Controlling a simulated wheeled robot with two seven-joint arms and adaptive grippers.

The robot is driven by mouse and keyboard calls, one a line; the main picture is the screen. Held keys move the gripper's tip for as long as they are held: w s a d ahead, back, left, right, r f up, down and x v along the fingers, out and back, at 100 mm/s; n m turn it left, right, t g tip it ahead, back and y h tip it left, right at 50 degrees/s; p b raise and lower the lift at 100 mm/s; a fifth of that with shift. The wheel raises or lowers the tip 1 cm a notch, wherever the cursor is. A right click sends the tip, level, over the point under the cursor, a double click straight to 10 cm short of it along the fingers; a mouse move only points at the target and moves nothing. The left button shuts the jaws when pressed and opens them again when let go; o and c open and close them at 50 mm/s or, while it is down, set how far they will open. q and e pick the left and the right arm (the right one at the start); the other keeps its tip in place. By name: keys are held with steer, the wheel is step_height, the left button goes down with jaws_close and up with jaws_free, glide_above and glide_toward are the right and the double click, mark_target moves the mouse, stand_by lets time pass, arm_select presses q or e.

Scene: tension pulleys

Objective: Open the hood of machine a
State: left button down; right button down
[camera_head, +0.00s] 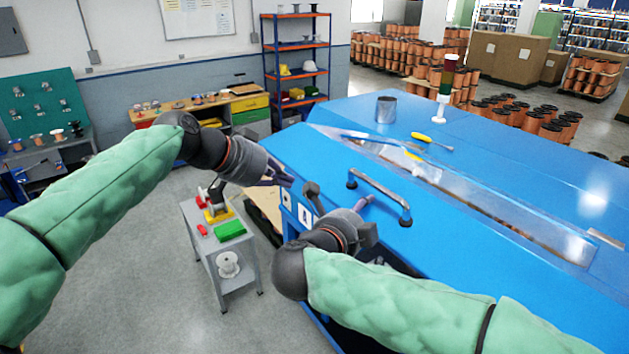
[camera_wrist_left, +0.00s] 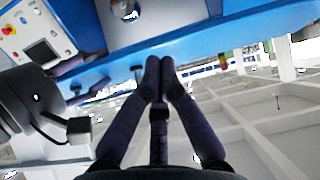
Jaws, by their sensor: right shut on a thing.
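Machine a (camera_head: 305,217), blue with a letter A label, stands at the right of the head view. Its blue hood (camera_head: 440,190) looks closed and carries a grey bar handle (camera_head: 380,190). My right gripper (camera_head: 366,202) is shut at the hood's front edge, just below the handle in the picture; its contact is partly hidden. My left gripper (camera_head: 288,179) is at the machine's left front corner. In the left wrist view its fingers (camera_wrist_left: 160,68) are together and empty, close to a blue edge (camera_wrist_left: 205,50); whether they touch it is unclear.
A screwdriver (camera_head: 432,137), a metal cup (camera_head: 386,109) and a signal light (camera_head: 445,85) are on the machine's top. A grey cart (camera_head: 240,275) with small parts stands at its left. Open floor (camera_head: 140,285) lies left of the cart.

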arm_select(q)
steer(key=s+r+m+h, duration=0.15)
steer(key=s+r, duration=0.25)
steer(key=r, duration=0.4)
arm_select(e)
steer(key=shift+d+f, duration=0.1)
steer(key=shift+f, duration=0.1)
arm_select(q)
glide_toward(331, 186)
steer(key=w+d+r, duration=0.2)
steer(key=d, duration=0.1)
steer(key=shift+y, duration=0.25)
steer(key=shift+w+d+f, duration=0.15)
steer(key=shift+f, duration=2.15)
